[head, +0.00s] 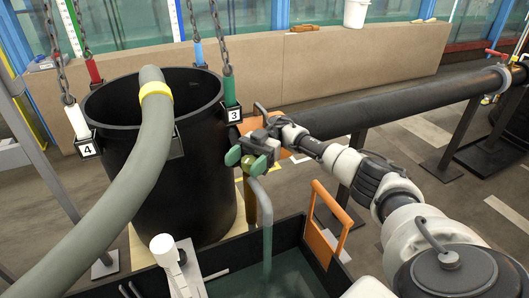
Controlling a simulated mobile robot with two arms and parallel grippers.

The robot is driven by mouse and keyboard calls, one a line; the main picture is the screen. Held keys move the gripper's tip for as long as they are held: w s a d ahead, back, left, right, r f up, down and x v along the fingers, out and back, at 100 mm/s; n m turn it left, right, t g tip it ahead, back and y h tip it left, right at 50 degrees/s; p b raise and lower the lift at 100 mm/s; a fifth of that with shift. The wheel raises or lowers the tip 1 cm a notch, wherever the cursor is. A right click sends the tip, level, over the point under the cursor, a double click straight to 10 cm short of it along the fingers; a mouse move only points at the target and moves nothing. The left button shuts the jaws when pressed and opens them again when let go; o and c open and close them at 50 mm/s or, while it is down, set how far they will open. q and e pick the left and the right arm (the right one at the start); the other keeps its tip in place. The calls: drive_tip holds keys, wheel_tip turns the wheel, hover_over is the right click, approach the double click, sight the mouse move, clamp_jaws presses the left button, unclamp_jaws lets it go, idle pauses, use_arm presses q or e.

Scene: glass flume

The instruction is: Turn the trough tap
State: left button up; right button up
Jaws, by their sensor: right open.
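The trough tap (254,162) has a green handle and stands between the black barrel and the dark-walled trough (310,226). A grey-green spout or stream runs down from it towards the water in the trough; I cannot tell which. My right gripper (258,143) is open at the tap's green handle, reaching in from the right. The gripper partly hides the handle, and I cannot tell whether it touches it. My left gripper does not show clearly anywhere.
The large black barrel (205,205) has a thick grey hose (118,205) over its rim and hangs among chains. A black pipe (400,107) on stands runs behind my right arm. An orange handle (320,240) rises at the trough's right edge.

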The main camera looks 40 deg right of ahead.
sight(245, 163)
wheel_tip(245, 163, up, 4)
drive_tip(key=shift+f+p, duration=0.2)
drive_tip(key=shift+p, duration=0.1)
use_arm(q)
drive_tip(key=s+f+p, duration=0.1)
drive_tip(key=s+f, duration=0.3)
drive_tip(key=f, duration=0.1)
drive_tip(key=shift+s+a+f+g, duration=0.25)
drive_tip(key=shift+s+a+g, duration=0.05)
use_arm(e)
drive_tip(key=s+d+r, duration=0.5)
drive_tip(key=s+r, duration=0.1)
drive_tip(key=s, duration=0.4)
drive_tip(key=shift+s+d+r, duration=0.15)
drive_tip(key=shift+d+r, duration=0.1)
drive_tip(key=shift+r, duration=0.05)
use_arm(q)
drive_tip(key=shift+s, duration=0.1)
